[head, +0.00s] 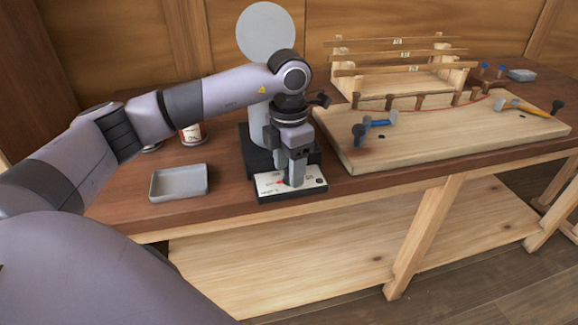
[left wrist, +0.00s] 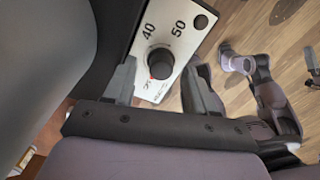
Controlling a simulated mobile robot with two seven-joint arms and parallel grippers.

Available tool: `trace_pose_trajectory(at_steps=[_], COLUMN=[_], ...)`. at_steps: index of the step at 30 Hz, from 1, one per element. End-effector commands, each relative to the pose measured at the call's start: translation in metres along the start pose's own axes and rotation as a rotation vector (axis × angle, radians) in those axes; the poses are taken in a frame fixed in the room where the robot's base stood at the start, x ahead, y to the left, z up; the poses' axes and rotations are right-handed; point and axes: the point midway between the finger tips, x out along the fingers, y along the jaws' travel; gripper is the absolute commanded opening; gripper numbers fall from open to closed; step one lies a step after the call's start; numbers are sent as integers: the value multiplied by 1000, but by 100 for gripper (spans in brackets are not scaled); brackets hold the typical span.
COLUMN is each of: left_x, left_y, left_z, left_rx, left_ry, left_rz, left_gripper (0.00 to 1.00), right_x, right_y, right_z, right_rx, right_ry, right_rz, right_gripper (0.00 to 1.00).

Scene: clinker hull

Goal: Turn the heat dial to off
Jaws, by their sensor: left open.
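The heat dial (left wrist: 160,62) is a round black knob on a white control panel (left wrist: 150,92) in the left wrist view. A red mark (left wrist: 152,78) shows at the knob's lower-left edge, beside small print that is hard to read. The numbers 40 and 50 are printed on its other side. My left gripper (head: 295,180) points down over the panel in the head view and hides the knob there. Its jaws are open, one finger on each side of the dial in the left wrist view; I cannot tell whether they touch it.
A black unit with an upright round grey plate (head: 265,32) stands behind the panel. A grey tray (head: 179,183) and a can (head: 191,134) are to the left. A pale board (head: 440,135) with pegs and hammers lies right. The panel sits near the bench's front edge.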

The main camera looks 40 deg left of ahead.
Motion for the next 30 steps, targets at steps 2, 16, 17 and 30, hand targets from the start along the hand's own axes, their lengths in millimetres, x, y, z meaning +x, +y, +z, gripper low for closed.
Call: trace_pose_trajectory(at_steps=[2, 16, 17, 30], left_x=[-12, -67, -67, -67], left_y=[0, 0, 0, 0], left_z=[1, 0, 0, 0], left_rx=[0, -1, -1, 0], left_ry=[-7, -3, -3, -3], left_rz=[2, 0, 0, 0], left_gripper=[55, 55, 55, 55], right_x=[0, 1, 1, 1], right_y=[0, 0, 0, -1], right_z=[0, 1, 1, 0], right_rx=[0, 1, 1, 1], right_ry=[0, 0, 0, 0], right_rz=[0, -1, -1, -2], right_gripper=[94, 94, 94, 94])
